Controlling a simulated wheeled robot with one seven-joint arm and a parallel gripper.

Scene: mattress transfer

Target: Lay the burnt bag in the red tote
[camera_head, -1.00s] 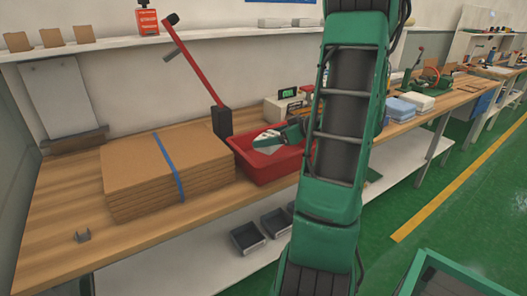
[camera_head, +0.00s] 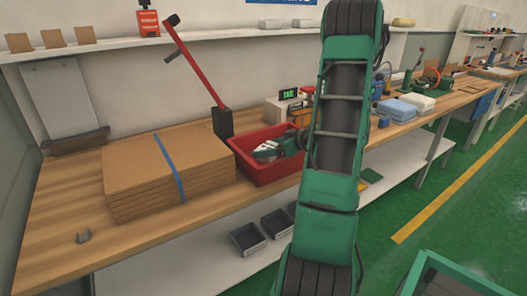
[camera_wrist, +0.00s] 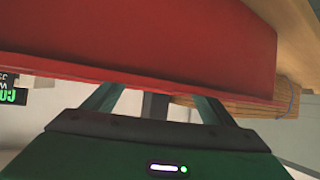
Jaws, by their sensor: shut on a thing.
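The red tote (camera_head: 268,172) stands on the wooden bench, right of the cardboard stack. My gripper (camera_head: 262,152) is down at the tote's opening, inside its rim in the head view, shut on a small pale thing (camera_head: 268,145), which I take to be the burnt bag. Its shape and any burn marks are too small to make out. In the wrist view the red tote wall (camera_wrist: 150,50) fills the upper half and hides my fingertips. The inside of the tote is mostly hidden.
A strapped cardboard stack (camera_head: 165,175) lies close to the tote's left. A red-handled lever tool (camera_head: 200,75) stands behind, between them. A small box with a green display (camera_head: 289,94) is behind the tote. Dark bins (camera_head: 247,238) sit on the lower shelf.

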